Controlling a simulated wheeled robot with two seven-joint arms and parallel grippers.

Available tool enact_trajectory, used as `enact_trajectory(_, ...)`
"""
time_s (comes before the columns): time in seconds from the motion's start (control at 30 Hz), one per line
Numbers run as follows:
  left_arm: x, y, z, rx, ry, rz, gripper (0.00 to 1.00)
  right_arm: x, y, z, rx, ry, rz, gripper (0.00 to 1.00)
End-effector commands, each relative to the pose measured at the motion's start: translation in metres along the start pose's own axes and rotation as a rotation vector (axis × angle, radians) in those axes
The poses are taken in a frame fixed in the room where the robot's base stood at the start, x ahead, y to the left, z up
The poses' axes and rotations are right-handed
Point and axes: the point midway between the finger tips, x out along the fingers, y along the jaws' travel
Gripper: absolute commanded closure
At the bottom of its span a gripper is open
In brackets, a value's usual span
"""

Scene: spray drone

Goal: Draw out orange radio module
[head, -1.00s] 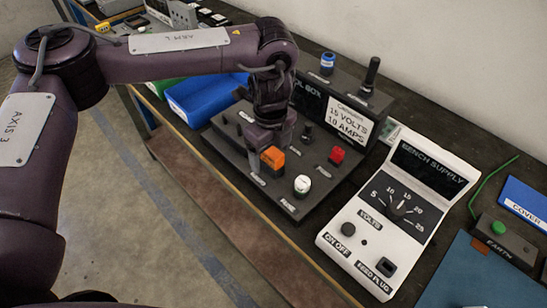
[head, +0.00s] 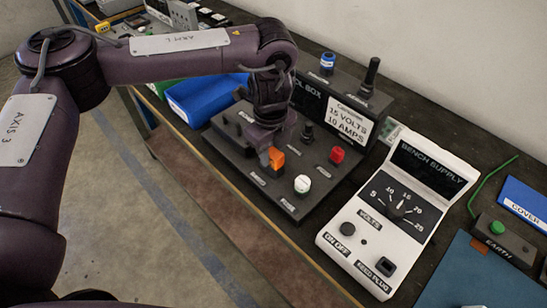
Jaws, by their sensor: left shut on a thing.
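The orange radio module (head: 277,157) is a small block over the dark panel of the control box (head: 240,150). My left gripper (head: 270,158) comes down over it from above and is shut on it. The fingers cover part of the module, and its lower end is hard to see, so I cannot tell whether it is clear of its socket. My right gripper is not in view.
A red knob (head: 337,155) and a white knob (head: 302,184) stand close to the right. The white bench supply (head: 385,225) is further right. A blue bin (head: 200,97) lies to the left, and a blue cover (head: 525,203) at far right.

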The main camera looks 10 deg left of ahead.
Motion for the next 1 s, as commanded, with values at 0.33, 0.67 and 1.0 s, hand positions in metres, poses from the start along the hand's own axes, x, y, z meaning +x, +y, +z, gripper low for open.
enact_trajectory(0.33,-0.006,0.000,0.000,0.000,0.000,-0.001,1.00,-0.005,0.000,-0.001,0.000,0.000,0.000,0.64)
enact_trajectory(0.67,-0.020,0.000,0.000,0.000,0.001,-0.001,1.00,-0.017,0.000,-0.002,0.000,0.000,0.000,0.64)
enact_trajectory(1.0,-0.032,0.000,0.000,0.000,0.001,0.000,1.00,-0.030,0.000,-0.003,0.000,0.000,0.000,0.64)
